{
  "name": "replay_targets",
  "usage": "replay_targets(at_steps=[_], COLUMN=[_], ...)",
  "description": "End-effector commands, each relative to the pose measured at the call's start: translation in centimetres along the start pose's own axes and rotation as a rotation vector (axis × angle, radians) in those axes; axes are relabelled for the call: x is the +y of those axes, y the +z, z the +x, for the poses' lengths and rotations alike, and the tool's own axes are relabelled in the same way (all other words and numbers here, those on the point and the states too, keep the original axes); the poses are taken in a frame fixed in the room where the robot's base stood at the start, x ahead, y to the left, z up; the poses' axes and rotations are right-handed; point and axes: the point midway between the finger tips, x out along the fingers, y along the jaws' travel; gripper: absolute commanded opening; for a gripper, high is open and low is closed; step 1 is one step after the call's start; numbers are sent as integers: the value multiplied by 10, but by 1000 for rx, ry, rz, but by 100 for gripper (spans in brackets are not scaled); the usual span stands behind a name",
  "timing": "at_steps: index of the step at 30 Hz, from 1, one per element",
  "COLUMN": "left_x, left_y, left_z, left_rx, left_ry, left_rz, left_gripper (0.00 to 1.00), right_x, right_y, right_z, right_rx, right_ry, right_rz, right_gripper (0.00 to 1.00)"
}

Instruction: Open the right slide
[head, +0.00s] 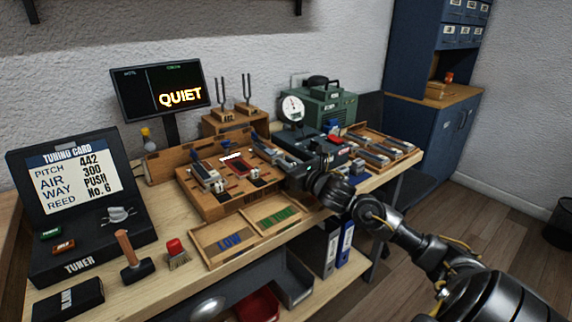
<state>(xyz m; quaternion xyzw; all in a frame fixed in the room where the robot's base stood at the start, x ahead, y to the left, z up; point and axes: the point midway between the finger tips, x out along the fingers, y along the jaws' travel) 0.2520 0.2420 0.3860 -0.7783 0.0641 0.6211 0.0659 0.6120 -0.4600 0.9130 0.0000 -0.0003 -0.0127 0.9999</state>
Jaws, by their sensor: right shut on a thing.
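A wooden action box (211,207) sits on the bench, with a red-framed panel in its middle and metal and blue slide parts at its left and right sides. My right gripper (296,176) is at the right end of this box, its arm reaching in from the lower right. The gripper is shut at the right slide, and its dark body hides most of the slide and the fingertips. How far the slide stands open cannot be told. My left gripper is not in view.
A tuning card case (72,185), a mallet (128,256) and a red-topped brush (176,254) are at the left. Two trays marked LOW (228,242) and HIGH lie in front of the box. A green machine (325,104), a gauge (292,107) and a reed tray (405,150) stand behind and right.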

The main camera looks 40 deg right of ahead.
Motion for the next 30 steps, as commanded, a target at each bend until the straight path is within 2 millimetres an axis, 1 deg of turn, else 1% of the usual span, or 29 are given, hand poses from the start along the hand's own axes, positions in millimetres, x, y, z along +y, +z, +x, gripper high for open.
replay_targets(at_steps=[1,2,6,14,17,20,23,25,27,30], left_x=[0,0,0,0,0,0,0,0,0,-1], left_y=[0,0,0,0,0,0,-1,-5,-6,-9], left_z=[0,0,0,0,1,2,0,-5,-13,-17], left_rx=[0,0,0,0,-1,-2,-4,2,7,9], left_ry=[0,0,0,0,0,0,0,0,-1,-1], left_rz=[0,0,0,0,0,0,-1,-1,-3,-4], left_gripper=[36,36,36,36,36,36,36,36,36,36], right_x=[1,1,2,4,4,3,3,2,3,2], right_y=[-4,-4,-3,-2,-3,-4,-5,-6,-5,-6], right_z=[-1,-1,0,2,-2,-13,-30,-43,-56,-72], right_rx=[7,8,6,4,5,7,8,9,8,10], right_ry=[3,3,3,6,6,6,6,6,7,4], right_rz=[-1,-1,-1,-1,-1,-3,-5,-3,-4,-2], right_gripper=[0,22,40,40,40,40,40,40,40,40])
